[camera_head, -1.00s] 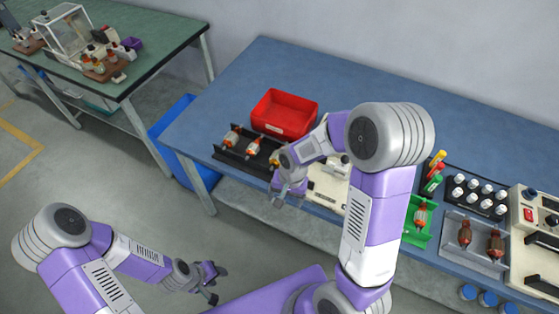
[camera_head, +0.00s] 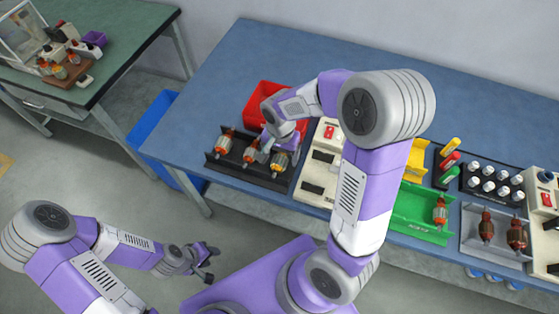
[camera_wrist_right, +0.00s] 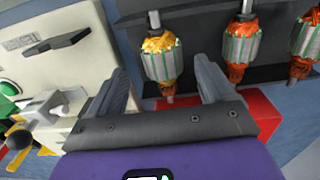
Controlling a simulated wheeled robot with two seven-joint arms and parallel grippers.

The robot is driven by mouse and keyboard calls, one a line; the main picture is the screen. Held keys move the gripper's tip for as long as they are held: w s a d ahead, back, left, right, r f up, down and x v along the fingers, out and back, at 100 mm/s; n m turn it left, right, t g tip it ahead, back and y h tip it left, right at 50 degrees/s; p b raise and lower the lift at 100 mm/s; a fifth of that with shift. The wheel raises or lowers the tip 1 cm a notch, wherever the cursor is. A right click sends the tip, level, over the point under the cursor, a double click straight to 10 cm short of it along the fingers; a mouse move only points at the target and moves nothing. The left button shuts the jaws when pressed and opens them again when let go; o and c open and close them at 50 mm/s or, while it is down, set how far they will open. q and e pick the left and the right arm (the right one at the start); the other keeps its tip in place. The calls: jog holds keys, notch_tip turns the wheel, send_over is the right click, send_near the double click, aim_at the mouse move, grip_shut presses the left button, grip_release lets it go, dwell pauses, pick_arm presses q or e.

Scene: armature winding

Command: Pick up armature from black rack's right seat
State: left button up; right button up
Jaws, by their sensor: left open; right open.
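The black rack (camera_head: 232,172) holds three armatures in a row on the blue table. The right-seat armature (camera_head: 281,161) has yellow-orange windings around a grey core; in the right wrist view it is the leftmost one (camera_wrist_right: 162,62). The middle armature (camera_head: 251,153) and left armature (camera_head: 226,141) have orange windings. My right gripper (camera_head: 279,142) is over the rack's right side. In the right wrist view its open fingers (camera_wrist_right: 164,80) lie either side of the right-seat armature's lower end, apparently without gripping it. My left gripper (camera_head: 209,263) is open and empty, away from the table.
A red bin (camera_head: 262,97) stands behind the rack. A beige machine (camera_head: 318,172) stands close to its right. Further right are a green tray (camera_head: 410,215), a grey tray (camera_head: 480,245) and a black holder with several white-capped items (camera_head: 492,186). The table's back is clear.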

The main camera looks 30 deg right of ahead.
aim_at(280, 158)
jog(key=f, duration=0.3)
jog(key=shift+w+b, duration=0.2)
jog(key=shift+b, duration=0.1)
jog(key=c, duration=1.4)
